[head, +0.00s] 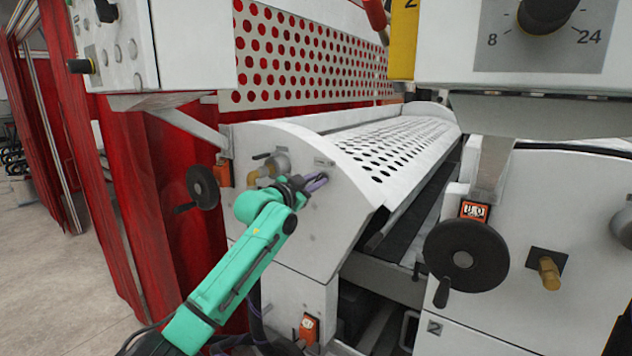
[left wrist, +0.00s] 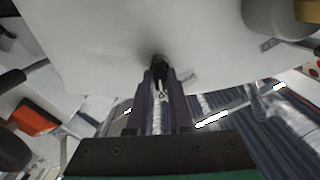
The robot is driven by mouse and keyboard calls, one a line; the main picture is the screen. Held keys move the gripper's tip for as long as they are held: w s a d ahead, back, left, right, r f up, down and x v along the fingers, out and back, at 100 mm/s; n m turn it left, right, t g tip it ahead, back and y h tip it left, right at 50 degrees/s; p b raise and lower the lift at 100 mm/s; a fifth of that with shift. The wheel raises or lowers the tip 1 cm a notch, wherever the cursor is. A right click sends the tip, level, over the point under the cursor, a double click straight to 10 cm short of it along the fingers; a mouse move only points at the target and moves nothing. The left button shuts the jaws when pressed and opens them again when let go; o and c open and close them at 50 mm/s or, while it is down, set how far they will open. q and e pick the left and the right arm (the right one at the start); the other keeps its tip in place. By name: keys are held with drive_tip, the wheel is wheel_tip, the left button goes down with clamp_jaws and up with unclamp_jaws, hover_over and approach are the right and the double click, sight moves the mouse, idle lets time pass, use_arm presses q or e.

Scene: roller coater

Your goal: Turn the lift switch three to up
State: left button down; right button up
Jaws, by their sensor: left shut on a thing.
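The lift switch (left wrist: 160,66) is a small black knob on the white end panel (head: 330,225) of the roller machine. In the left wrist view it sits between my fingertips. My left gripper (head: 318,182) reaches that panel below a small label plate (head: 324,162), its purple fingers shut on the switch. In the head view the fingers hide the switch, so I cannot tell its position there. The label's text is too small to read. My right gripper is not in view.
A grey round fitting with a brass pipe (head: 270,172) is just left of the gripper. A black handwheel (head: 202,187) is further left. A second panel with a handwheel (head: 466,256) stands at right. Control boxes hang above left (head: 190,45) and above right (head: 450,60).

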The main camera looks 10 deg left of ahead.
use_arm(q)
drive_tip(key=c, duration=0.8)
unclamp_jaws()
drive_tip(key=b+v, duration=0.6)
drive_tip(key=v, duration=0.8)
drive_tip(key=shift+s+f+b, duration=0.1)
drive_tip(key=shift+s+b, duration=0.05)
drive_tip(key=shift+b, duration=0.2)
drive_tip(key=shift+a, duration=0.1)
